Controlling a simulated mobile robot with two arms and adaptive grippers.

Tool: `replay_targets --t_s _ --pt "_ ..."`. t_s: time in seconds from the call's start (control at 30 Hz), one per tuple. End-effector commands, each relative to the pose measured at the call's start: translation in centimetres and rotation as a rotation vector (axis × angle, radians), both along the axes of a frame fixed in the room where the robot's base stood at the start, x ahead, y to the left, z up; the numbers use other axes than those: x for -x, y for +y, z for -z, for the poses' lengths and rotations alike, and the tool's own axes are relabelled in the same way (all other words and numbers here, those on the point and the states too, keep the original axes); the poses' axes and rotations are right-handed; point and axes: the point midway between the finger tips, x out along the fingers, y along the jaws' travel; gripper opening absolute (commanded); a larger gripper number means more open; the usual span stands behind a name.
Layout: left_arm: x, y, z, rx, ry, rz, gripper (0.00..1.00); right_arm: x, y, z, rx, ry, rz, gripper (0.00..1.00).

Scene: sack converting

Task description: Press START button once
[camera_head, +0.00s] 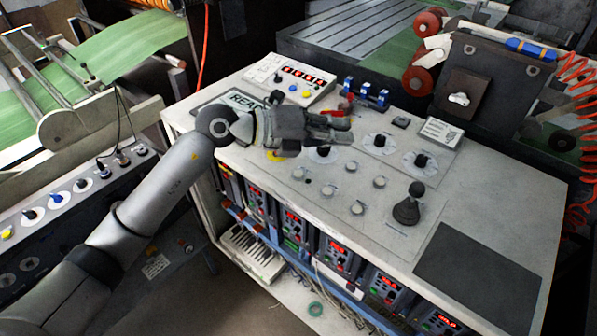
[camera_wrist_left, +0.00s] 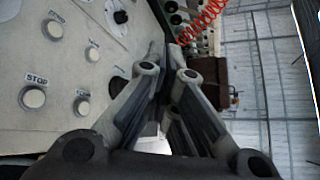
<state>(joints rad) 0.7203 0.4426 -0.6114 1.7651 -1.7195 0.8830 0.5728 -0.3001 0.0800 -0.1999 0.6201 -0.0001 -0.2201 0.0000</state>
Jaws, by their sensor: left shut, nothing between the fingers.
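The console top (camera_head: 480,205) carries several pale round push buttons, such as a button (camera_head: 351,166) and another button (camera_head: 357,207). Their labels are too small to read in the head view. In the left wrist view, one button (camera_wrist_left: 34,97) is labelled STOP; other pale buttons (camera_wrist_left: 82,106) sit near it, and I cannot tell which is START. My left gripper (camera_head: 347,130) is shut and empty, held above the console at the far side of the buttons. It also shows in the left wrist view (camera_wrist_left: 170,62), with the buttons to its left. My right gripper is out of view.
A black joystick (camera_head: 408,205) stands right of the buttons. Black knobs (camera_head: 421,160) and blue parts (camera_head: 367,93) lie beyond. A keypad (camera_head: 290,80) with red displays is at the back left. A dark mat (camera_head: 480,268) covers the front right corner.

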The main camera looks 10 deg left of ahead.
Motion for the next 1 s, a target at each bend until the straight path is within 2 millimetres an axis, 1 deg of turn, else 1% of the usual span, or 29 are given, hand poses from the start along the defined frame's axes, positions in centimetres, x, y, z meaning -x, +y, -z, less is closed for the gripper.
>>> replay_targets --t_s 0.03,0.1,0.2,0.3,0.4,0.57,0.87,1.0 --pt "-0.8 0.9 0.5 -0.095 -0.012 -0.006 0.00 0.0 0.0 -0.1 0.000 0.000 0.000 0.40" --pt "-1.7 2.3 1.4 -0.221 -0.017 -0.021 0.00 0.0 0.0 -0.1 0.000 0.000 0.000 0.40" --pt "-3.0 4.5 2.2 -0.372 -0.017 -0.054 0.00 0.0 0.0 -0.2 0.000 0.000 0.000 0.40" --pt "-3.9 6.5 2.7 -0.483 -0.011 -0.088 0.00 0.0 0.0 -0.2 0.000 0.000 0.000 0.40" --pt "-4.5 7.9 2.9 -0.550 -0.005 -0.115 0.00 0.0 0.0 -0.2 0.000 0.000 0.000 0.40" --pt "-4.8 8.7 3.0 -0.588 -0.002 -0.130 0.00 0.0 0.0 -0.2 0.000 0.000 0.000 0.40" --pt "-4.8 8.6 3.0 -0.586 -0.001 -0.128 0.00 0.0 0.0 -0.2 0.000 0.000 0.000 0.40" --pt "-4.8 8.6 3.5 -0.584 0.000 -0.128 0.00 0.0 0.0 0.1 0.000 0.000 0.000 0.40"
